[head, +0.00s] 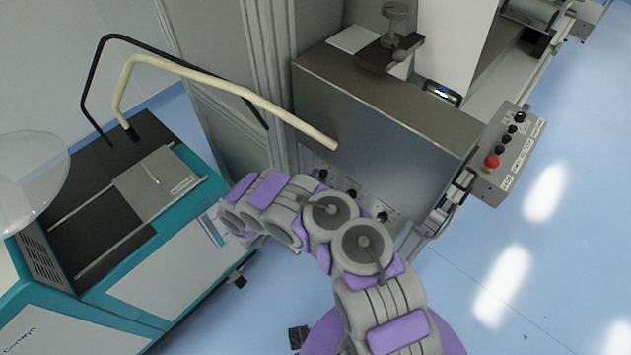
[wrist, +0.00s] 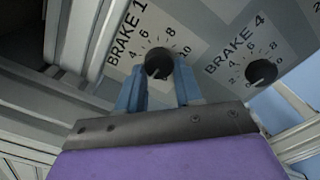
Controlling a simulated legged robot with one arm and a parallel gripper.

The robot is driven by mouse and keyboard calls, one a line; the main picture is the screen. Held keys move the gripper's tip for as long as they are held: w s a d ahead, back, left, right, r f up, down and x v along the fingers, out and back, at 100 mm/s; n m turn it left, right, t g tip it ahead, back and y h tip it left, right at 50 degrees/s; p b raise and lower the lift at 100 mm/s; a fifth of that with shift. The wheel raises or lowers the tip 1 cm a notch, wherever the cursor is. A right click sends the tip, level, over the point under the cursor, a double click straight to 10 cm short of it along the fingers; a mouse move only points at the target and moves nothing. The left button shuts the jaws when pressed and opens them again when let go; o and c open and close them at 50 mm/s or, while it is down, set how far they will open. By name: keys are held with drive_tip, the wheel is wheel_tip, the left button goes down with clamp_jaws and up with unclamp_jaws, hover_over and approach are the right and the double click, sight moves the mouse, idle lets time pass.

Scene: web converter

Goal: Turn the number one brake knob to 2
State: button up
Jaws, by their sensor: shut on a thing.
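The Brake 1 knob (wrist: 158,62) is a round black knob on a pale dial plate with printed numbers, in the upper middle of the wrist view. My gripper (wrist: 160,82) comes from below with its two blue fingers, one on each side of this knob, and is shut on it. The lower numbers of the dial are partly hidden by the knob and fingers. The number it points to is too small to read. In the head view my arm bends across the machine's front, and I cannot make out the fingers there.
The Brake 4 knob (wrist: 261,72) sits close to the right of the fingers. A grey control box (head: 507,155) with a red button (head: 491,161) stands at the right of the machine. A teal-sided unit (head: 175,270) stands to the left. Blue floor is open at the right.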

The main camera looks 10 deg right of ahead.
drive_tip(key=shift+f+m, duration=0.1)
drive_tip(key=shift+m, duration=0.4)
drive_tip(key=shift+b, duration=0.3)
drive_tip(key=o, duration=1)
drive_tip(key=shift+a, duration=0.1)
drive_tip(key=shift+o, duration=0.2)
drive_tip(key=p+v, duration=0.3)
drive_tip(key=v, duration=1.4)
drive_tip(key=shift+s+a, duration=0.15)
drive_tip(key=shift+a, duration=0.05)
